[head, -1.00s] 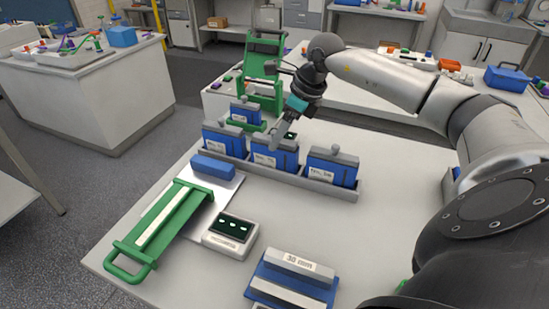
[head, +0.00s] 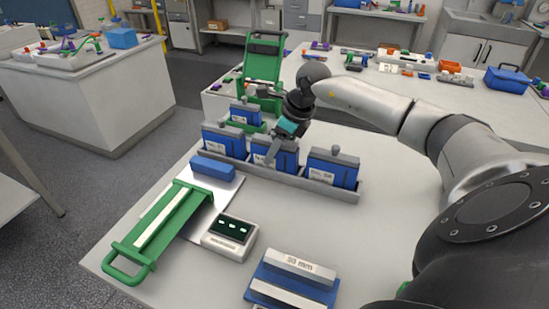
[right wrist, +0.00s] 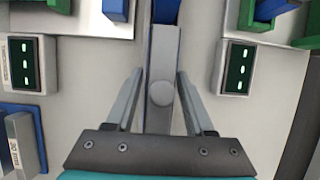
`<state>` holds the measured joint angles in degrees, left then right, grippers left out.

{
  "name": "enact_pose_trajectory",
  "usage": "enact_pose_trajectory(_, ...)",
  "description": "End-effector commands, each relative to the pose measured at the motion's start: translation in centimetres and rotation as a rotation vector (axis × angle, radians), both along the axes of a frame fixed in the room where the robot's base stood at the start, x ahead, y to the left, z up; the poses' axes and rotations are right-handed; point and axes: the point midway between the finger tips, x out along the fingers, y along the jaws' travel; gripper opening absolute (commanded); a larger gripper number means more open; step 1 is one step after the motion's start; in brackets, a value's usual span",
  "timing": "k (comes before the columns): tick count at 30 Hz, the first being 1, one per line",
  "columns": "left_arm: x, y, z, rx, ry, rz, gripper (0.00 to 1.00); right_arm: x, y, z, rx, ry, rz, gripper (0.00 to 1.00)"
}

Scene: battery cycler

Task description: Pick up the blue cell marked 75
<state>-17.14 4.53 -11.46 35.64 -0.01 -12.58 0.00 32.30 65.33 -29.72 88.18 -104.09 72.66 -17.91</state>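Three blue cells with grey tops and white labels stand upright in a grey rack (head: 318,186): a left cell (head: 222,141), a middle cell (head: 287,158) and a right cell (head: 332,170). Another blue cell (head: 244,113) stands behind them. The label numbers are too small to read surely, so I cannot tell which is marked 75. My right gripper (head: 270,157) is at the middle cell, partly covering it. In the right wrist view its open fingers (right wrist: 160,92) lie either side of a grey strip with a round knob, with gaps on both sides. My left gripper is out of view.
A green-handled tray (head: 128,253), a blue block (head: 213,167) and a meter with a dark display (head: 230,237) are in front of the rack. A blue block marked 30 mm (head: 292,281) lies nearer. A green frame (head: 264,70) stands behind. The table right of the rack looks clear.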

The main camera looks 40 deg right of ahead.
Motion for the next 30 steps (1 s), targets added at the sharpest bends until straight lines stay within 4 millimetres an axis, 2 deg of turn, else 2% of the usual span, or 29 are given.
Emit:
enact_pose_trajectory(1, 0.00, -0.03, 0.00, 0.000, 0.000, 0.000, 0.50, 0.00, -0.01, 0.03, 0.000, 0.000, 0.000, 0.47)
enact_pose_trajectory(14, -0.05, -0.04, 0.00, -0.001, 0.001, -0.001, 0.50, 0.00, -0.01, 0.04, 0.000, 0.000, 0.000, 0.00)
enact_pose_trajectory(30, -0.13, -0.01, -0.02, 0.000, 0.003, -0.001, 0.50, 0.00, -0.01, 0.04, 0.000, 0.000, 0.000, 0.00)
